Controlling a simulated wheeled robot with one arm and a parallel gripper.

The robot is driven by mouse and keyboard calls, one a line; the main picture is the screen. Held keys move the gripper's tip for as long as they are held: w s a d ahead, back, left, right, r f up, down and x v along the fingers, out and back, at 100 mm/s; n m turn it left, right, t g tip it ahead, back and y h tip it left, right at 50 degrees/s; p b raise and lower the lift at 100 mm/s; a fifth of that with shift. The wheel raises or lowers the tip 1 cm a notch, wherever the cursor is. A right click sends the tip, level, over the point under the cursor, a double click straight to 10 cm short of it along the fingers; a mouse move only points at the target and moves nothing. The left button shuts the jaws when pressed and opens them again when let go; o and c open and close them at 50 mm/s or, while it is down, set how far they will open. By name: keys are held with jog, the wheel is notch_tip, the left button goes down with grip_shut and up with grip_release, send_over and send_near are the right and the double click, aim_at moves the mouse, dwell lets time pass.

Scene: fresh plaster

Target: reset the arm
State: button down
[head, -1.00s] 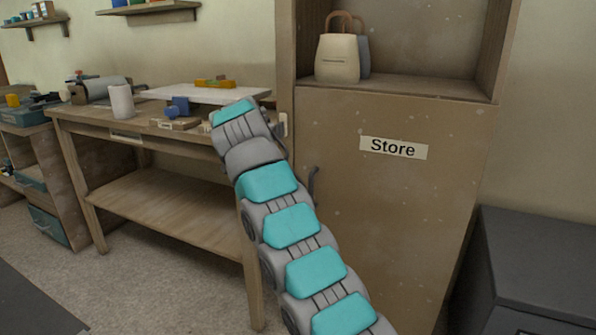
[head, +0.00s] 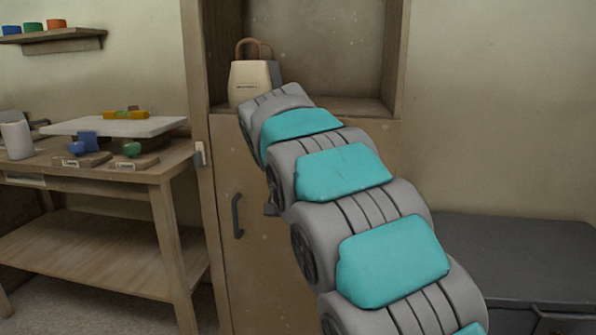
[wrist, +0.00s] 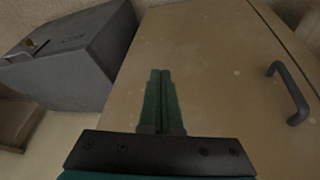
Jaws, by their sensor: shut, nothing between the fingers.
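My gripper (wrist: 161,100) shows in the wrist view with its two green fingers together and nothing between them. It is in front of the tan cupboard door (wrist: 200,50), to the left of the dark door handle (wrist: 290,92); I cannot tell the exact gap to the door. In the head view my arm reaches up from the lower right across the cupboard front and hides the gripper. The handle also shows there (head: 237,215), left of my arm.
A cream bag (head: 250,82) stands in the cupboard's open niche, close behind my arm's bend. A workbench (head: 110,185) with a white board (head: 115,126) and small items is at left. A grey chest (head: 520,255) stands at right, also in the wrist view (wrist: 70,60).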

jog(key=s+d+f+n+g, duration=0.1)
jog(key=s+d+f, duration=0.1)
jog(key=s+d, duration=0.65)
jog(key=s+d+f+n+g+y, duration=0.1)
jog(key=s+f, duration=0.3)
jog(key=s, duration=0.7)
jog(key=s+d+f+n+g+y, duration=0.1)
jog(key=s+f, duration=0.4)
jog(key=s, duration=0.6)
jog(key=s+d+f+n+g+y, duration=0.1)
jog(key=s+d+f+n+g, duration=0.1)
jog(key=s, duration=0.9)
notch_tip(320, 180, down, 2)
jog(key=shift+s+d+f+n, duration=0.25)
jog(key=shift+d+n, duration=0.05)
jog(key=shift+d, duration=0.2)
jog(key=shift+a, duration=0.1)
